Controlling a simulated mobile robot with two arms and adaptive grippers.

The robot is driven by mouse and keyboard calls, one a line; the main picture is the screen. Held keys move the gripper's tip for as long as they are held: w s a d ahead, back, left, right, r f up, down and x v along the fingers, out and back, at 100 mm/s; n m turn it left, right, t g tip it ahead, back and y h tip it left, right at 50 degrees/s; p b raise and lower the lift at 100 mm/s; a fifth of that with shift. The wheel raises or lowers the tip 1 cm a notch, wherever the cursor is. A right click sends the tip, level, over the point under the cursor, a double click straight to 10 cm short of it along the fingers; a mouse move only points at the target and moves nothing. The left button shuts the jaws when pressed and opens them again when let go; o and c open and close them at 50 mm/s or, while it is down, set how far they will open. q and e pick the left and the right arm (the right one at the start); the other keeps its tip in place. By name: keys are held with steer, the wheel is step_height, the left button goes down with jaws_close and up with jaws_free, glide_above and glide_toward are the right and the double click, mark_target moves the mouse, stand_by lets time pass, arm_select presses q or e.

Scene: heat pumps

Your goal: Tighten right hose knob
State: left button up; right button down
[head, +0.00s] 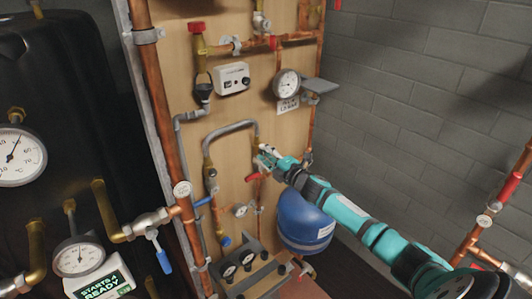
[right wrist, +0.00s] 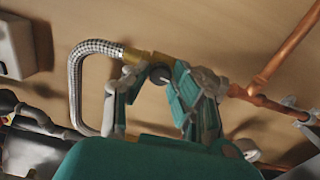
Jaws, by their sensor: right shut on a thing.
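The grey braided hose (head: 230,126) arches across the wooden panel in the head view. Its right end meets a brass fitting (head: 256,139) just above my right gripper (head: 267,155). In the right wrist view the hose (right wrist: 76,85) bends into the brass fitting (right wrist: 133,57). My right gripper (right wrist: 155,85) has its fingers either side of a small dark knob (right wrist: 160,73) by that fitting and is shut on it. The fingers hide part of the knob. My left gripper is not in view.
A blue tank (head: 303,222) hangs below my right arm. A red lever (head: 254,177) sits just under the gripper. A pressure gauge (head: 287,83) and a white control box (head: 231,79) are above. Copper pipes (head: 160,110) run along the panel. Free room lies before the grey wall (head: 420,120).

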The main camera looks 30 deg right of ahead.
steer(key=shift+f+m+p, duration=0.15)
steer(key=shift+m+p, duration=1.2)
steer(key=shift+m, duration=6.85)
steer(key=c, duration=1.1)
jaws_free()
steer(key=shift+s, duration=0.55)
steer(key=s, duration=0.7)
steer(key=s+d, duration=0.1)
steer(key=s, duration=0.3)
